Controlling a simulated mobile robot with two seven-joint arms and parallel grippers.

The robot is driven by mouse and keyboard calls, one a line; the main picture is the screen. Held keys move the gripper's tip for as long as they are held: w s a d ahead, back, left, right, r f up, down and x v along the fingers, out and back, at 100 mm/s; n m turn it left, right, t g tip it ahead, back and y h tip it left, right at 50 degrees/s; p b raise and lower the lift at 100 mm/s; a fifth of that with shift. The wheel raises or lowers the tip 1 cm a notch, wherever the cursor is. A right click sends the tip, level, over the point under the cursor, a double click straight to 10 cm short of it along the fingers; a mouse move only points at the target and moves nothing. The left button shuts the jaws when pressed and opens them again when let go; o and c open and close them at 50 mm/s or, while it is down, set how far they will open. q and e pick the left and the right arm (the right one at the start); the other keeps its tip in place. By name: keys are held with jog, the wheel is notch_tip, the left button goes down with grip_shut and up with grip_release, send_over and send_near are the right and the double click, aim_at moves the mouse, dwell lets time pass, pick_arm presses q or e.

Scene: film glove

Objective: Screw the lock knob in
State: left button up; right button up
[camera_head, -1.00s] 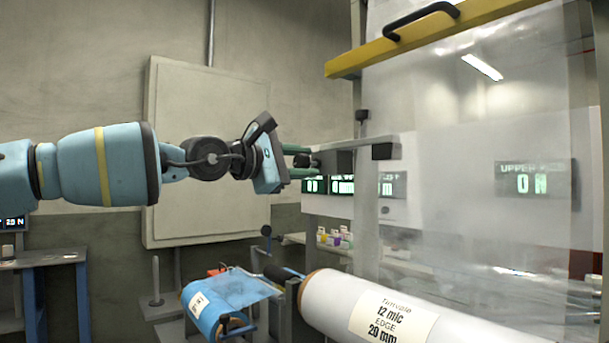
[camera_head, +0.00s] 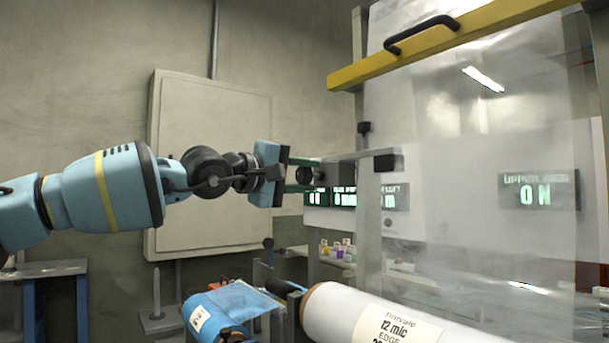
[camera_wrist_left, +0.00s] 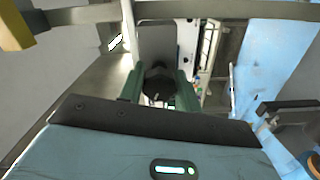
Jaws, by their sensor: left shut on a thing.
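The lock knob (camera_head: 304,175) is a small black round knob on the left end of a dark block (camera_head: 338,172) on the machine's frame. My left gripper (camera_head: 303,175) comes in from the left, its green fingers on either side of the knob. In the left wrist view the two green fingers (camera_wrist_left: 158,88) are shut on the black knob (camera_wrist_left: 158,76), which sits against the grey block (camera_wrist_left: 158,42). How deep the knob's thread is seated is hidden. My right gripper does not show.
A yellow bar (camera_head: 455,42) with a black handle (camera_head: 420,33) spans the clear film (camera_head: 470,120) at upper right. A white film roll (camera_head: 340,312) and a blue roll (camera_head: 215,312) lie below. Small bottles (camera_head: 337,250) stand behind the frame.

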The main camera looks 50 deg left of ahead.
pick_arm(q)
jog(key=shift+f, duration=0.2)
dwell(0.4)
jog(key=o, duration=1)
jog(key=shift+s+r, duration=0.1)
jog(key=shift+r, duration=0.05)
jog(key=shift+c, duration=0.2)
jog(key=s+b, duration=0.1)
jog(key=s, duration=0.6)
jog(key=shift+s+a, duration=0.3)
jog(key=shift+s, duration=0.1)
